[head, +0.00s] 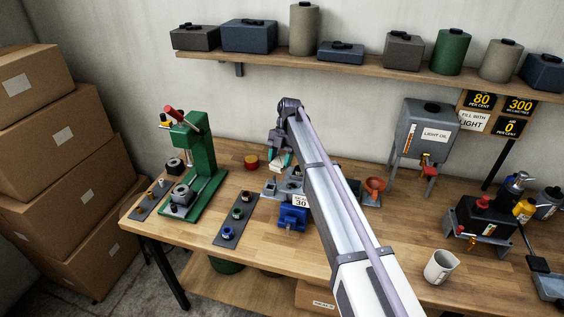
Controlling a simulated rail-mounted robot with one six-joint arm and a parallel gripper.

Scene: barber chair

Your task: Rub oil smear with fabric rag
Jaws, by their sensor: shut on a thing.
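My gripper (281,158) is at the far end of my arm, near the back middle of the workbench (190,252). It points down and is shut on a small pale thing, which looks like the fabric rag (276,167). The rag is just above or against a grey metal fixture (268,187); I cannot tell whether they touch. I cannot make out the oil smear. My arm covers part of the bench to the right of the gripper.
A green press (190,160) stands at left, and a red-orange round pot (251,162) is left of the gripper. A blue block (292,218) sits in front of the fixture. A white mug (440,267) and an oil tank (424,130) are at right.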

